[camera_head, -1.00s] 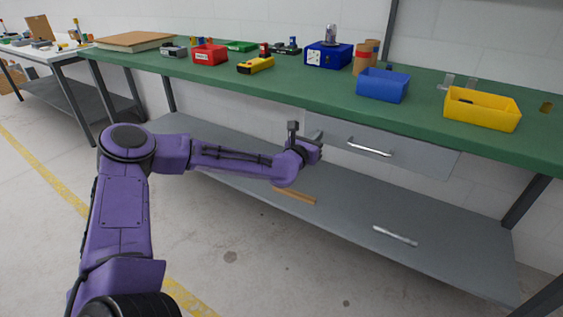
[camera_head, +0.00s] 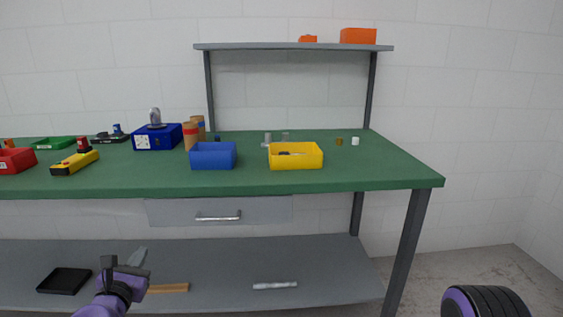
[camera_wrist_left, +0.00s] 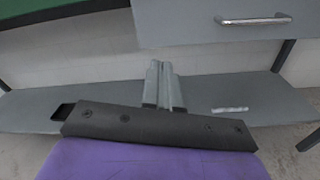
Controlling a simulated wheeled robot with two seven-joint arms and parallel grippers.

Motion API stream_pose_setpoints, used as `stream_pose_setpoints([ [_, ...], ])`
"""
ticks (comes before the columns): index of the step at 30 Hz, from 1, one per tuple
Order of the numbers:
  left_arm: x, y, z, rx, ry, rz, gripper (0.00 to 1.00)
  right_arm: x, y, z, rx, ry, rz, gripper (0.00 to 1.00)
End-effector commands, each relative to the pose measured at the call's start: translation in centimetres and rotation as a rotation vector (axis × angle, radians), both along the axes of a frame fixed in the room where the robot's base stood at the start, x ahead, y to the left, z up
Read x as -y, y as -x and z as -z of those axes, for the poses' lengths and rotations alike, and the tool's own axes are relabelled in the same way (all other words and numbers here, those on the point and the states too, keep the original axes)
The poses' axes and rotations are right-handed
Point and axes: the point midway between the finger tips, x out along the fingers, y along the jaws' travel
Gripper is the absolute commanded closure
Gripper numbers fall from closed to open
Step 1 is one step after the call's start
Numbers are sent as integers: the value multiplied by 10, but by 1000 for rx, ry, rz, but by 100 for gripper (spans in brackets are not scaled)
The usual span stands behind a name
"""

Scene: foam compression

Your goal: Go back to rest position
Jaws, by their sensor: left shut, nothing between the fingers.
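My left gripper (camera_head: 138,257) is low at the lower left of the head view, in front of the lower shelf (camera_head: 215,262) and below the tabletop. Its two grey fingers lie side by side. In the left wrist view the fingers (camera_wrist_left: 164,82) are together, with nothing between them. The closed drawer (camera_head: 260,211) under the green workbench (camera_head: 330,178) is up and to the right of this gripper. My right gripper is not in view; only a dark, purple-edged part of my own body shows at the lower right.
A blue bin (camera_head: 213,155) and a yellow bin (camera_head: 296,157) stand on the bench, with a yellow tool (camera_head: 75,163) to their left. A black tray (camera_head: 64,281), a wooden bar (camera_head: 167,288) and a silvery rod (camera_head: 275,285) lie on the lower shelf.

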Motion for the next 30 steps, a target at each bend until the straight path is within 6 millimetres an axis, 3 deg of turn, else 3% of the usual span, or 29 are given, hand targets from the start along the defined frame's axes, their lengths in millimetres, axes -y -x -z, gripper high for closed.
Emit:
stream_pose_setpoints([
  [5,34,13,43,-227,-383,89,100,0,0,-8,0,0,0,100],
  [10,79,57,115,-526,-853,330,100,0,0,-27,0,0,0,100],
  [14,98,123,173,-762,-1236,602,100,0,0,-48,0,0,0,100],
  [18,91,221,216,-989,-1646,977,100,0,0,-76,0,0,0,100],
  [21,76,281,224,-1087,-1836,1193,100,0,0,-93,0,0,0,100],
  [24,68,318,225,-1116,-1947,1345,100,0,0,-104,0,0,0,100],
  [30,69,346,228,-1100,-2007,1474,100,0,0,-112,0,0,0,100],
])
